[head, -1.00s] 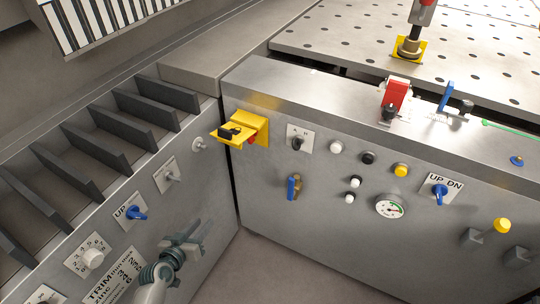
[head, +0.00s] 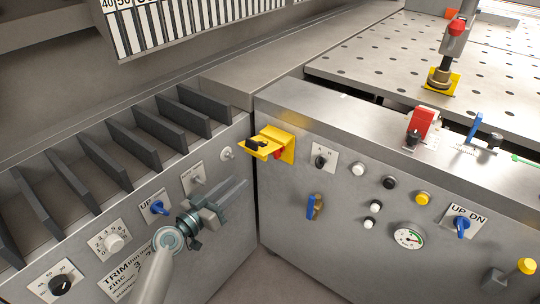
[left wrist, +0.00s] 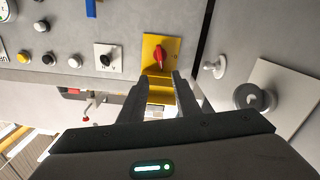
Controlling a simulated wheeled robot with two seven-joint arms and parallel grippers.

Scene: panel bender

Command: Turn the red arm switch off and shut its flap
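The red arm switch (head: 277,154) sits on a yellow plate (head: 286,140) at the corner of the front panel. Its yellow flap (head: 260,151) is open and sticks out to the left, with a black piece on it. In the left wrist view the red knob (left wrist: 159,53) shows on the yellow plate (left wrist: 150,44), its handle running roughly up and down the picture. My left gripper (head: 238,188) is below and left of the flap, apart from it in the head view. In the wrist view its fingers (left wrist: 158,76) are apart, with part of the yellow flap visible between them. My right gripper is not in view.
Left of the switch is a small silver knob (head: 227,154); right of it is a black selector (head: 320,161). A blue-handled valve (head: 311,207) and several buttons lie further right. A side panel with a blue UP switch (head: 158,207) is beside my left arm.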

